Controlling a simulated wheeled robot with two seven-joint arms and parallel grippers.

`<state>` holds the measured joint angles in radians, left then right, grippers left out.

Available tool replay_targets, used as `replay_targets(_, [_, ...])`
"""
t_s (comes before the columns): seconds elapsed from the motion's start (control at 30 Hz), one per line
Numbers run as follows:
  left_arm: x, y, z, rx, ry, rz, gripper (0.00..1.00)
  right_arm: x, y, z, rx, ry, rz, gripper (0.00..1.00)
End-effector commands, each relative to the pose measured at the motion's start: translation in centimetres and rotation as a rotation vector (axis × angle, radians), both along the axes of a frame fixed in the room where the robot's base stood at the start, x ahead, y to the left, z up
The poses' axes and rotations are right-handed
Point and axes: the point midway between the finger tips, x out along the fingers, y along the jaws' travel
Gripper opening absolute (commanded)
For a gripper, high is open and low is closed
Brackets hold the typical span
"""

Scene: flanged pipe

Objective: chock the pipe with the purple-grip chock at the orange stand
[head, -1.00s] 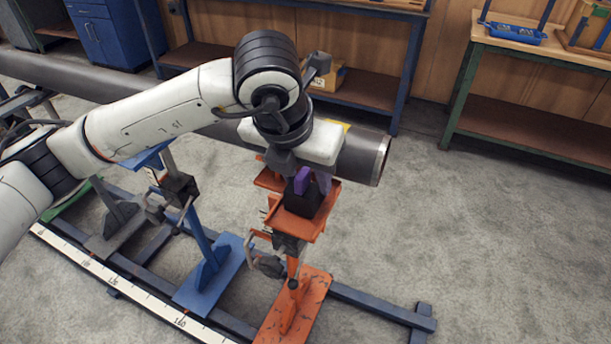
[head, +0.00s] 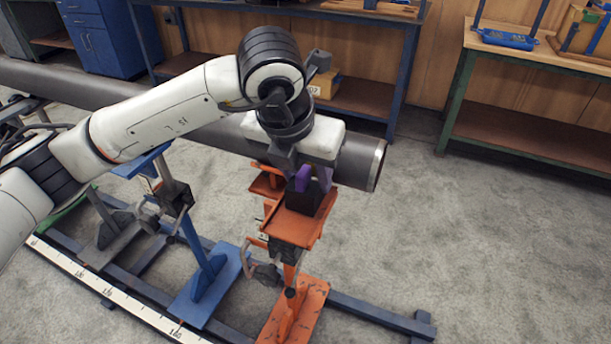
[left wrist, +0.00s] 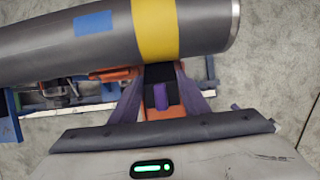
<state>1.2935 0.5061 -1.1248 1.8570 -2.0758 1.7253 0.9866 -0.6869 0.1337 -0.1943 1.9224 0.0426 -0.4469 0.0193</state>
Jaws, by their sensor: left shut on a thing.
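The grey pipe (head: 358,160) lies across the stands, its open end just right of the orange stand (head: 297,228). The pipe also shows in the left wrist view (left wrist: 60,48), with a yellow band above the chock. The black chock (head: 303,200) with a purple grip (head: 303,178) is at the orange stand's top plate, on the pipe's near side. My left gripper (head: 308,182) is shut on the chock's grip. In the left wrist view the chock (left wrist: 159,74) sits between my fingers, close against the pipe; I cannot tell whether it touches. My right gripper is not in view.
A blue stand (head: 205,272) is left of the orange one, on a dark floor frame with a white measuring strip (head: 110,290). Benches stand along the back wall; the right one (head: 530,140) holds a blue tray (head: 507,39). The floor to the right is clear.

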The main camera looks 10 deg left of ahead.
Motion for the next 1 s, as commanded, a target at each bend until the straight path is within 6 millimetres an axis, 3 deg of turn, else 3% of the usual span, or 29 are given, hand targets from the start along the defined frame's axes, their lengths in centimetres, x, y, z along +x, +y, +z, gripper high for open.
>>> replay_targets(0.37, [0.72,-0.20,0.03,-0.001,-0.001,-0.001,0.14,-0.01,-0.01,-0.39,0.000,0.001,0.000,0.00])
replay_targets(0.4, [0.71,-0.20,0.06,0.000,-0.001,-0.002,0.47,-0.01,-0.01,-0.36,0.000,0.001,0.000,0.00])
replay_targets(0.5, [0.69,-0.19,0.05,-0.001,-0.001,-0.001,0.64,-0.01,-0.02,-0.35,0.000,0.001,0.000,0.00])
replay_targets(1.0, [0.66,-0.15,-0.04,0.001,0.001,-0.001,0.64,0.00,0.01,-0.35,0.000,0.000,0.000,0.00])
